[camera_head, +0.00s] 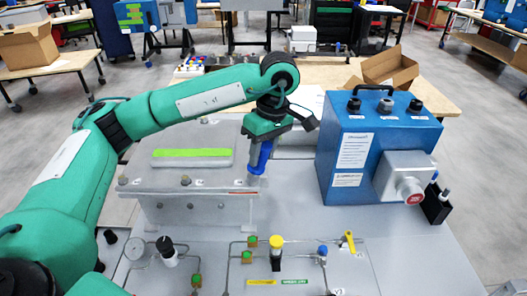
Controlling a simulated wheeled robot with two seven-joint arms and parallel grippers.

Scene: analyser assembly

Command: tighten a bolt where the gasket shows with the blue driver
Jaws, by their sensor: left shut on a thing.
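My left gripper (266,138) is shut on the blue driver (261,158), which hangs almost upright with its tip down. The driver is over the right end of a grey lidded housing (150,196) with a green strip on its lid. The tip is at the lid's right edge; whether it touches a bolt there is hidden. Other bolts show on the lid's front edge, one in the middle (186,180) and one at the left (123,181). A thin red line (241,193), perhaps the gasket, shows under the lid's right front part. My right gripper is out of view.
A blue box (345,122) with black knobs and a grey side unit stands right of the housing. The grey bench top (420,250) is clear at the right front.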

